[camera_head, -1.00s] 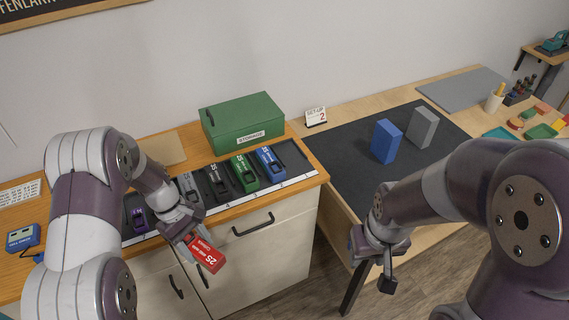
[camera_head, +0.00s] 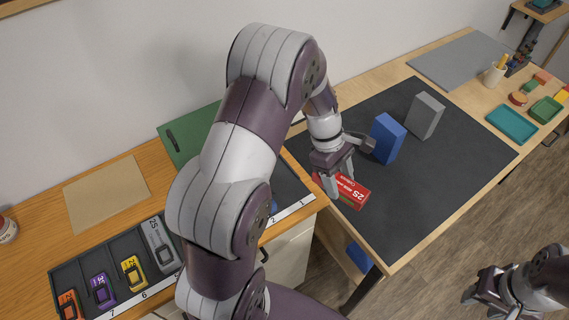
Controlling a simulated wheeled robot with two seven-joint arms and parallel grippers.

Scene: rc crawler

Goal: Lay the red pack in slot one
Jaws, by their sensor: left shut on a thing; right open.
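The red pack (camera_head: 352,193) is held in my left gripper (camera_head: 335,178), which is shut on it. The pack shows over the left edge of the black mat, to the right of the charging tray; I cannot tell its height. Slot one (camera_head: 290,187) is the dark bay at the tray's right end, above the label "1", and its visible part looks empty. My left arm hides much of the tray's middle. My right gripper (camera_head: 482,300) is open and empty at the lower right, over the floor.
A blue block (camera_head: 387,139) and a grey block (camera_head: 425,116) stand on the black mat (camera_head: 440,180). Orange, purple, yellow (camera_head: 133,272) and grey (camera_head: 160,245) packs sit in the tray's left slots.

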